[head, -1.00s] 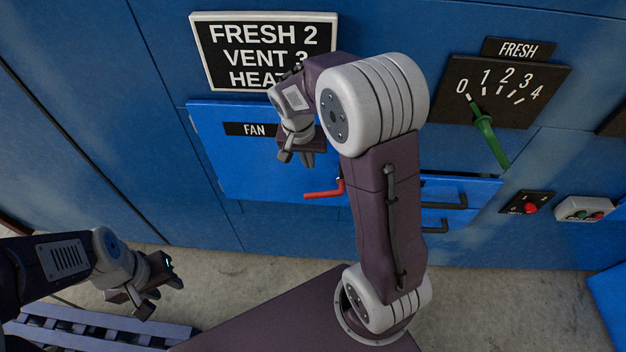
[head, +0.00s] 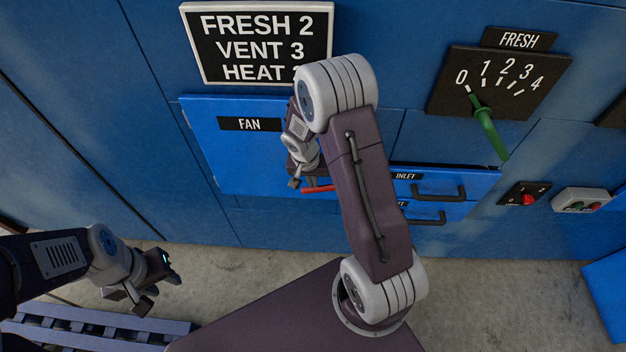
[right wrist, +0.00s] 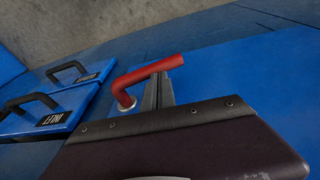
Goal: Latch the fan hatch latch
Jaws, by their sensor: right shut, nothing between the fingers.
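The fan hatch (head: 215,165) is a blue panel with a FAN label, lying against the blue cabinet front. I cannot tell whether it sits fully flush. Its red latch handle (head: 318,189) points left, roughly level, at the hatch's lower right; my right arm hides its pivot end in the head view. The right wrist view shows the bent red handle (right wrist: 143,78) and its round pivot. My right gripper (head: 305,184) is shut and empty, its fingertips (right wrist: 158,90) close beside the handle's free end; contact is unclear. My left gripper (head: 160,289) is open and empty, low at the left.
Two drawers with black handles (head: 438,190) sit right of the latch, one labelled INLET. A FRESH dial (head: 500,85) with a green pointer, a red switch (head: 528,198) and a button box (head: 581,200) are further right. A blue pallet (head: 90,335) lies at lower left.

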